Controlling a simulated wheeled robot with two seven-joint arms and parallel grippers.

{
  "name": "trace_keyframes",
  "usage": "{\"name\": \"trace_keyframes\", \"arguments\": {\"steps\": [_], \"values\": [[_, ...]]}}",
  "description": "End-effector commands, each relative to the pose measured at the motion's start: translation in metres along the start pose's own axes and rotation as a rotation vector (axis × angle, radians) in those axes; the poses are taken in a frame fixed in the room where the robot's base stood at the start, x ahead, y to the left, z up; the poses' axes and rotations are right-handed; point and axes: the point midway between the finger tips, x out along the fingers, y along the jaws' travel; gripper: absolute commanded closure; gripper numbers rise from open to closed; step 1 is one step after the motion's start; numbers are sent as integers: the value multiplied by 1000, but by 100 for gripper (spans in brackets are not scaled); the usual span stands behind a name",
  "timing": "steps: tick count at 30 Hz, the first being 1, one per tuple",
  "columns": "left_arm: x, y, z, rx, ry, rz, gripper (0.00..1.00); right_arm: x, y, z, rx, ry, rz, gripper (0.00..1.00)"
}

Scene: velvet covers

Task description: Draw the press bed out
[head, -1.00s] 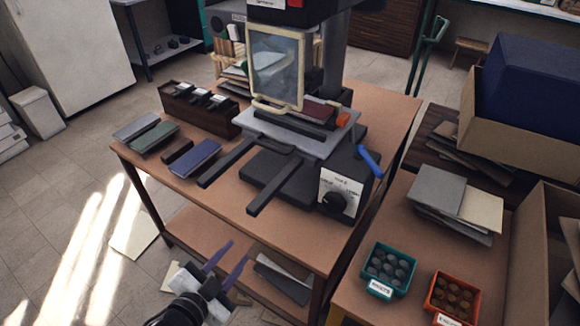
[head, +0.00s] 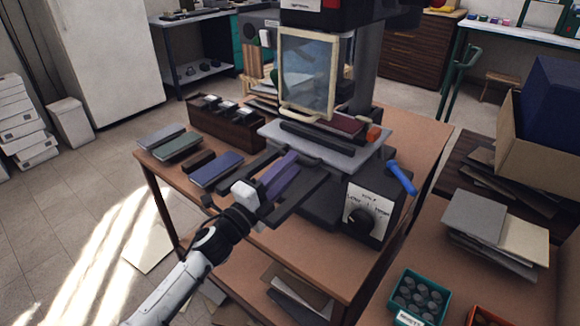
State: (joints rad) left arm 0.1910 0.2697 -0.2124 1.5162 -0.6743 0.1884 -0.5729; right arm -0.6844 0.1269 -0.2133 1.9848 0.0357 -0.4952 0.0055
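The press bed (head: 375,162) is a light grey plate under the press head, at the back of two dark rails that reach forward. On it lie a dark bar and a dark red book (head: 343,124). My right gripper is out of view.
A blue lever (head: 400,177) and a control box with a black knob (head: 360,222) stand right of the rails. Book covers (head: 216,169) and a dark wooden rack (head: 226,124) lie left on the table. The bench at right holds stacked boards (head: 475,217).

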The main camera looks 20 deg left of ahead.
Motion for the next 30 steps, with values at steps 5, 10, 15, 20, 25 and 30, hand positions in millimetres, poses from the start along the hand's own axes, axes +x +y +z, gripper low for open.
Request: {"name": "trace_keyframes", "arguments": {"steps": [5,10,15,20,25,30], "values": [[8,0,0,0,0,1,71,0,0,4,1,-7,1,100],[8,0,0,-1,0,1,71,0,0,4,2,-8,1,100],[7,0,0,-1,0,1,92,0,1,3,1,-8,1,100],[7,0,0,-1,0,1,100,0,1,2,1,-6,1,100],[7,0,-1,-1,1,1,100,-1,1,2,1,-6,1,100],[3,-1,-10,-5,19,1,100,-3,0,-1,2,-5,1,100]]}}
